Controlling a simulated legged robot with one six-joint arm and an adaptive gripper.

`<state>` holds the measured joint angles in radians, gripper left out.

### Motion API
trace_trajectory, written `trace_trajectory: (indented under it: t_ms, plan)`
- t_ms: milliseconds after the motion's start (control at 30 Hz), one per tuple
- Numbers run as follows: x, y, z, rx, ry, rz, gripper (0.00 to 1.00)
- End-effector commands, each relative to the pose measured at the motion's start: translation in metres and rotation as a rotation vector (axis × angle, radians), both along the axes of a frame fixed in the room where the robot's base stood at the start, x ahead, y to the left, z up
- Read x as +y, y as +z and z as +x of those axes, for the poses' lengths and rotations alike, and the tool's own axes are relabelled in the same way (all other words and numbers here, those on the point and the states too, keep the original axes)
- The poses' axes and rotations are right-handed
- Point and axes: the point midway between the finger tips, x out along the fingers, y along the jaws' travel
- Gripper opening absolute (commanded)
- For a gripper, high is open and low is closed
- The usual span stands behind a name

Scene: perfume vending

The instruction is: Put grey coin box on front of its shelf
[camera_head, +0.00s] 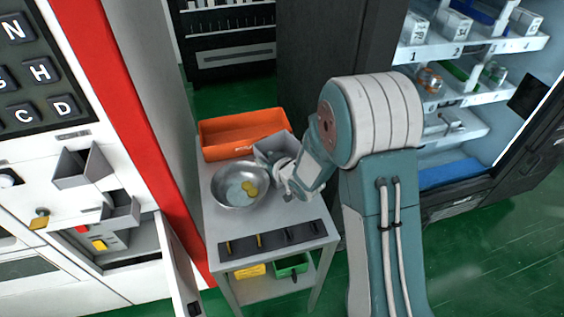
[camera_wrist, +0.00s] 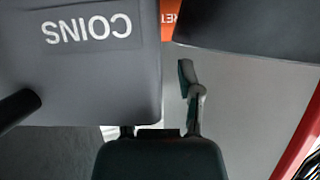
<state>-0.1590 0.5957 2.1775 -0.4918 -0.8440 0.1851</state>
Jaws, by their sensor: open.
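The grey coin box (camera_head: 270,148) sits on the back right part of the small grey table, just in front of the orange bin. In the wrist view, the coin box (camera_wrist: 95,75) fills the upper left, close up, with "COINS" reading upside down. My gripper (camera_head: 284,182) is open at the near side of the box, above the table's right edge. Dark gripper parts show in the wrist view, but I cannot tell whether they touch the box. Nothing is seen held. My arm hides part of the scene behind it.
A metal bowl (camera_head: 228,197) with yellow discs stands left of my gripper. An orange bin (camera_head: 215,142) is at the table's back. The red-edged machine (camera_head: 130,110) stands close on the left. Stocked shelves (camera_head: 475,48) are at the right. Green floor (camera_head: 480,250) is open at the lower right.

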Motion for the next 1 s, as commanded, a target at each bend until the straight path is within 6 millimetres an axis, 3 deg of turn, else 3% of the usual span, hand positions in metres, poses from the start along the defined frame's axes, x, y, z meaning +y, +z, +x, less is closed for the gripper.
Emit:
trace_trajectory:
  t_ms: [133,167,200,267,733,1000]
  plan:
    - [0.0,0.0,0.0,0.0,0.0,0.0,0.46]
    - [0.0,0.0,0.0,0.0,0.0,0.0,0.41]
    - [0.0,0.0,0.0,0.0,0.0,0.0,0.23]
    - [0.0,0.0,0.0,0.0,0.0,0.0,0.0]
    - [0.0,0.004,0.0,-0.003,0.0,0.001,0.0]
    - [0.0,0.049,0.0,-0.009,0.002,0.001,0.0]
